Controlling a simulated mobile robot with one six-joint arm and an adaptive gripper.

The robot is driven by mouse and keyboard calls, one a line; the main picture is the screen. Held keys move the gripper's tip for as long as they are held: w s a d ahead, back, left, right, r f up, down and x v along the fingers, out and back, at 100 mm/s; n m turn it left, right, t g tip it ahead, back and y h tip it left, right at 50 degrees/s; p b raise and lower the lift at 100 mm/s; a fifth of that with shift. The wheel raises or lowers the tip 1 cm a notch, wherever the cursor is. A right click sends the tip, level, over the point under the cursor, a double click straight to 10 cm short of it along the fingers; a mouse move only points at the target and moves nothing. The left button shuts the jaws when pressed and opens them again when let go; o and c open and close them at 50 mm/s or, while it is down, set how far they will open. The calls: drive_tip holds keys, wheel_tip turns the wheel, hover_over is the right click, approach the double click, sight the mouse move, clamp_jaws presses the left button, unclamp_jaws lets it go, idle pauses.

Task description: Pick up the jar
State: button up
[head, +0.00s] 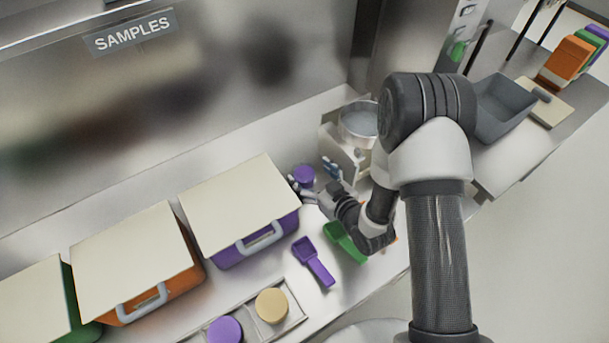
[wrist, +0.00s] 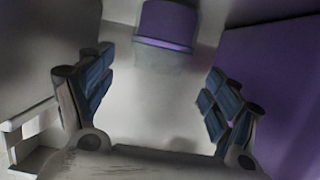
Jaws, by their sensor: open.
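A small jar with a purple lid (head: 303,174) stands on the counter just right of the purple bin's far corner. In the wrist view the jar (wrist: 168,26) shows at the top centre, cut by the frame edge, with its lid toward the top and a clear lower part. My gripper (head: 311,182) is low over the counter, close to the jar. In the wrist view its blue-padded fingers (wrist: 160,78) are spread wide with nothing between them. The jar appears ahead of the fingertips, roughly centred between them. I cannot tell the exact gap.
A purple bin (head: 236,256) stands close left of my gripper. A white stand with a metal pan (head: 358,122) stands close on the right. Purple (head: 313,263) and green (head: 343,240) scoops lie in front. A tray (head: 248,323) holds purple- and tan-lidded jars.

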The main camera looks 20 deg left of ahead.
sight(304, 167)
drive_tip(key=x, duration=0.4)
drive_tip(key=shift+w+b, duration=0.1)
drive_tip(key=shift+b, duration=0.2)
drive_tip(key=shift+c, duration=0.4)
drive_tip(key=c, duration=1.2)
drive_tip(key=shift+r, duration=0.1)
drive_tip(key=shift+c, duration=0.4)
drive_tip(key=shift+r, duration=0.1)
